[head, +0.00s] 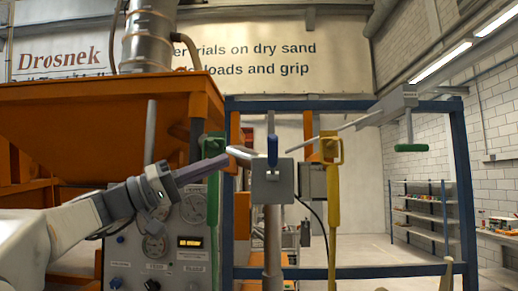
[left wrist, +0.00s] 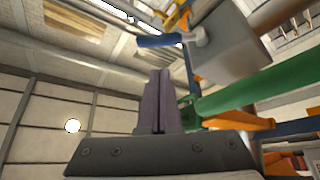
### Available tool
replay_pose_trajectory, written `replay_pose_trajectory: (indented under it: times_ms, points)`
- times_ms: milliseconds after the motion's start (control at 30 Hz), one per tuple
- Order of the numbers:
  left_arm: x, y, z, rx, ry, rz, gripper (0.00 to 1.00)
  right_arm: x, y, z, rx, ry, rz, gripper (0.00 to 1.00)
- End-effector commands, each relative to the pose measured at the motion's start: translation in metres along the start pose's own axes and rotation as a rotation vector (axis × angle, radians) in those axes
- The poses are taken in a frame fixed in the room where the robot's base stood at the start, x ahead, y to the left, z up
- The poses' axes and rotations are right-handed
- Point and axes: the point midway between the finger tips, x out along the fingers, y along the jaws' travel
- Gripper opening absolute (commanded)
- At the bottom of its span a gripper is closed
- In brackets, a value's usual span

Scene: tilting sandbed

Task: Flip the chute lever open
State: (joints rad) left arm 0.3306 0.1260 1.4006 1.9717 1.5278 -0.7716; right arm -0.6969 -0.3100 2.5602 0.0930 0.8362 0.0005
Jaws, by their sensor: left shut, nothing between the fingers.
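A grey box (head: 272,182) stands on a post in the middle of the head view, with a short blue-gripped lever (head: 272,151) upright at its front top. Which lever is the chute lever is not labelled. My left gripper (head: 226,161) is shut and empty, its dark purple fingers pointing right, just left of the grey box. In the left wrist view the shut fingers (left wrist: 159,78) point up, with the blue grip (left wrist: 160,41) beyond their tips and the grey box (left wrist: 228,42) to the right. I see no contact with the lever. My right gripper is not in view.
A green bar (head: 213,210) stands close behind my left fingers, and a yellow bar (head: 333,220) stands right of the box. A blue frame (head: 461,190) surrounds them. A control panel (head: 160,250) lies below my left arm. A green-handled lever (head: 410,147) hangs upper right.

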Motion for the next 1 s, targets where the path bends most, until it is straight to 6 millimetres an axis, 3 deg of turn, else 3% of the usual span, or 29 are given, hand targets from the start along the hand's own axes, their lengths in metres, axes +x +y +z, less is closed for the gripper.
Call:
replay_pose_trajectory:
  times_ms: [167,633,1000]
  points:
    - [0.009,0.002,-0.001,-0.003,-0.001,0.0,0.0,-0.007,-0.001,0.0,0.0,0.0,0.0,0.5]
    - [0.086,0.003,-0.003,-0.004,-0.001,-0.002,0.0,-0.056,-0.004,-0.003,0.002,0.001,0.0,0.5]
    - [0.099,-0.001,0.0,-0.002,0.002,-0.004,0.0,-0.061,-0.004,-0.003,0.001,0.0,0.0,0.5]
